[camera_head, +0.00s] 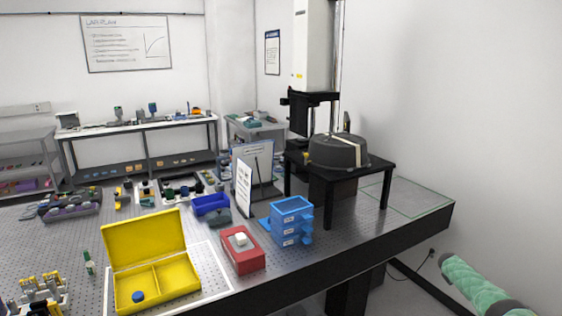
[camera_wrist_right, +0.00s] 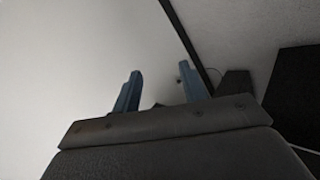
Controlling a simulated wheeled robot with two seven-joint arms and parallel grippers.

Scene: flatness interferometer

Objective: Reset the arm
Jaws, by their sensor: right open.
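In the right wrist view my right gripper (camera_wrist_right: 160,90) shows two blue fingers standing apart with nothing between them. It faces a pale wall and the floor edge. In the head view a green-covered part of my right arm (camera_head: 480,285) reaches in at the bottom right corner, clear of the table's right end. My right gripper itself cannot be made out there. My left arm and left gripper are not in view.
The perforated table (camera_head: 330,262) holds an open yellow box (camera_head: 147,240) with a blue cap inside, a red box (camera_head: 243,262) with a white block on top, blue stacked drawers (camera_head: 291,222) and a black stand (camera_head: 340,167).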

